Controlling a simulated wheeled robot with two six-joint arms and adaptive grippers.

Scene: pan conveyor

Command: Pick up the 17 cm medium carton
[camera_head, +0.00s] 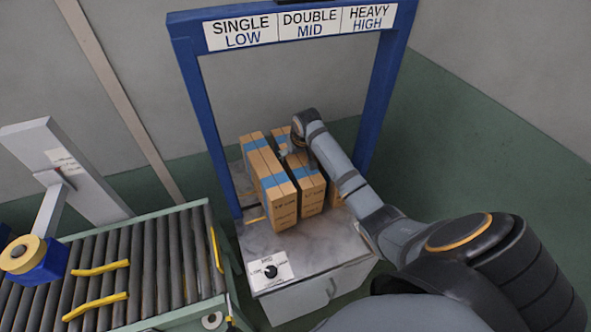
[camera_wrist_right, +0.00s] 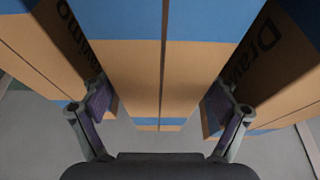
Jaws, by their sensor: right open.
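Three brown cartons with blue tape stand side by side on the table: a left one (camera_head: 284,208), a middle one (camera_head: 313,198) and a right one (camera_head: 336,196), largely hidden by my arm. I cannot read which is the 17 cm medium carton. My right gripper (camera_head: 291,154) is above the middle carton. In the right wrist view my right gripper (camera_wrist_right: 160,105) is open, its fingers on either side of the middle carton (camera_wrist_right: 165,75), reaching toward the gaps beside its neighbours. Whether the fingers touch cardboard is unclear. My left gripper is not in view.
The cartons' grey marble-topped table (camera_head: 300,248) carries a small card with a black knob (camera_head: 270,270) in front. A blue frame (camera_head: 194,100) with a SINGLE/DOUBLE/HEAVY sign (camera_head: 300,27) stands around it. A roller conveyor (camera_head: 150,255) with yellow guides is at left. The table front is mostly clear.

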